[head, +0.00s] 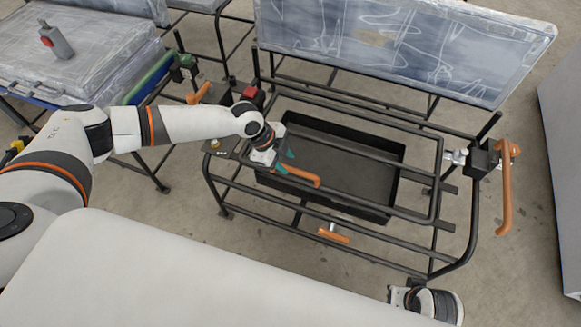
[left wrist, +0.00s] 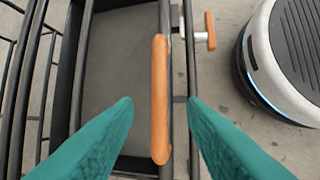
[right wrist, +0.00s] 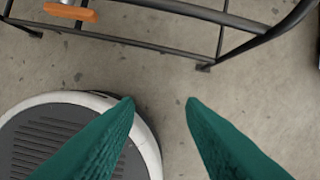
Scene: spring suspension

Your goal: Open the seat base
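The black tubular seat frame (head: 440,185) stands on the floor with an inner bar grid lying level above a black tray (head: 345,170). An orange handle (head: 300,174) sits on the grid's near bar. My left gripper (head: 283,162) is at this handle's left end; in the left wrist view its teal fingers are spread with the handle (left wrist: 160,100) showing between them, not clamped. Contact cannot be told. My right gripper (right wrist: 160,103) is open and empty over bare floor; in the head view only its wrist shows at the lower right.
A plastic-wrapped cushion panel (head: 400,45) stands tilted up behind the frame. Another orange handle (head: 505,195) is on the frame's right side, and a small one (head: 333,235) below its front. A second wrapped seat (head: 75,50) is at the left.

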